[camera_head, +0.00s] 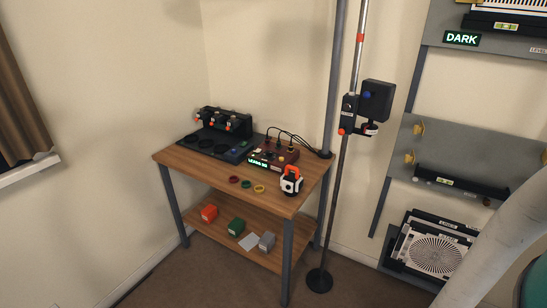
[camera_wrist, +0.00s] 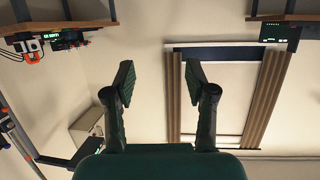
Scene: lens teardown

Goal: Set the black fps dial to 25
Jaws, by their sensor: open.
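I cannot make out a black fps dial or its setting in either view. A dark red control box (camera_head: 272,157) with a green lit display and several small knobs stands on the wooden table; its lettering is too small to read surely. A box with a green display (camera_wrist: 62,40) also shows at the upper left of the wrist view, which looks upside down. My gripper (camera_wrist: 158,80) is open and empty in the wrist view, its fingers apart in free air, touching nothing. My gripper is outside the head view.
On the wooden table (camera_head: 172,158) are a black device (camera_head: 222,122), a white-and-orange item (camera_head: 291,181) and small coloured rings. A pole with a black box (camera_head: 376,100) stands right of it. Wall panels (camera_head: 450,130) stand at right. A curtained window (camera_wrist: 225,95) lies beyond my fingers.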

